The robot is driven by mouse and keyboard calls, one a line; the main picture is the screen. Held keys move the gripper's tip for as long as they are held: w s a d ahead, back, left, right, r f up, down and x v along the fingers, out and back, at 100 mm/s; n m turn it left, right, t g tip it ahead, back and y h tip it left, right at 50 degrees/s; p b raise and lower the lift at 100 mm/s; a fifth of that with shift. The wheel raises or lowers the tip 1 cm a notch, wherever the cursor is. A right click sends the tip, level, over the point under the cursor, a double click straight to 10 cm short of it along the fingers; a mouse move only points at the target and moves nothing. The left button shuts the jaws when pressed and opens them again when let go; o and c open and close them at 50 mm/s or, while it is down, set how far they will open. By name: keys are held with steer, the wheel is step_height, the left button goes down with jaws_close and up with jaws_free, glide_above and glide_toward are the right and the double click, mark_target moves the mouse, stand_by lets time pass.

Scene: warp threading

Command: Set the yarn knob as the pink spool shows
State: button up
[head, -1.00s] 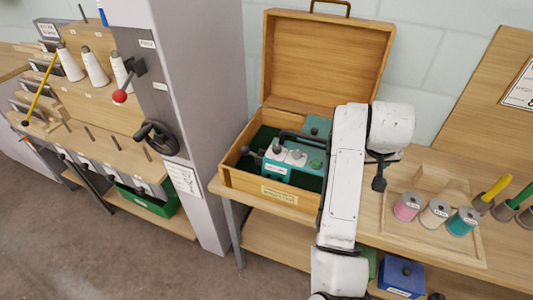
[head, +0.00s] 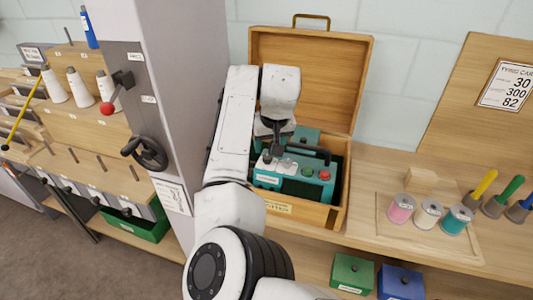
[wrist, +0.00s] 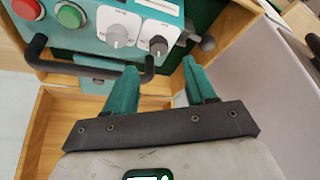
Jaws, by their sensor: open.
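The pink spool (head: 401,209) stands at the left of the spool row on the right-hand bench; the mark on its top is too small to read. A teal control unit (head: 268,180) sits in the open wooden case. I cannot tell which is the yarn knob. My gripper (wrist: 160,75) is open and empty, its teal fingers apart and just short of the knobs. In the head view my gripper (head: 275,143) hangs over the unit.
A black carry handle (wrist: 90,69) runs across the unit close to my left finger. Red and green buttons (wrist: 70,15) are beside the knobs. The case lid (head: 312,75) stands open behind. A grey column (head: 180,90) stands left. White and teal spools are beside the pink one.

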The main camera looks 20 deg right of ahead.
mark_target(267, 156)
steer(key=x, duration=0.6)
steer(key=shift+w, duration=0.1)
jaws_close()
stand_by(0.4)
